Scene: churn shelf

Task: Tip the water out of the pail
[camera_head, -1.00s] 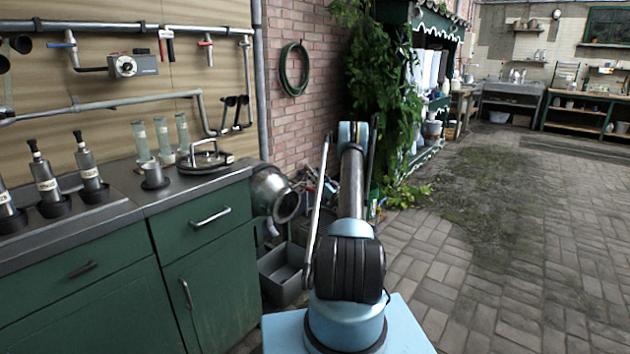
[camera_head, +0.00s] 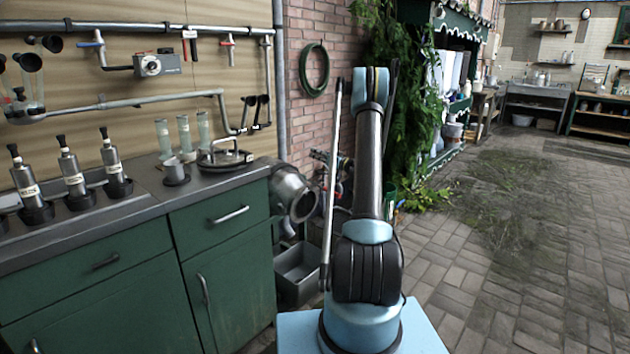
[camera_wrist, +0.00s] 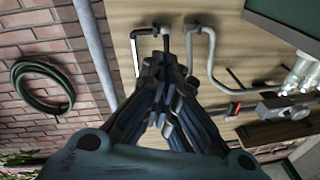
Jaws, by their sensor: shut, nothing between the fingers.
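A round steel vessel (camera_head: 295,192), which may be the pail, is tilted at the right end of the green counter, its mouth turned toward the right. I cannot see water in it. A grey square tub (camera_head: 298,272) stands on the floor below it. My gripper (camera_wrist: 166,65) is shut and empty in the wrist view, with the board wall and its pipes behind it. My gripper is not clearly visible in the head view, where my arm rises in front of the brick wall. The steel vessel is not in the wrist view.
A coiled green hose (camera_head: 314,70) hangs on the brick wall. Leafy plants (camera_head: 400,130) hang behind my arm. Paved floor (camera_head: 500,270) is open at right.

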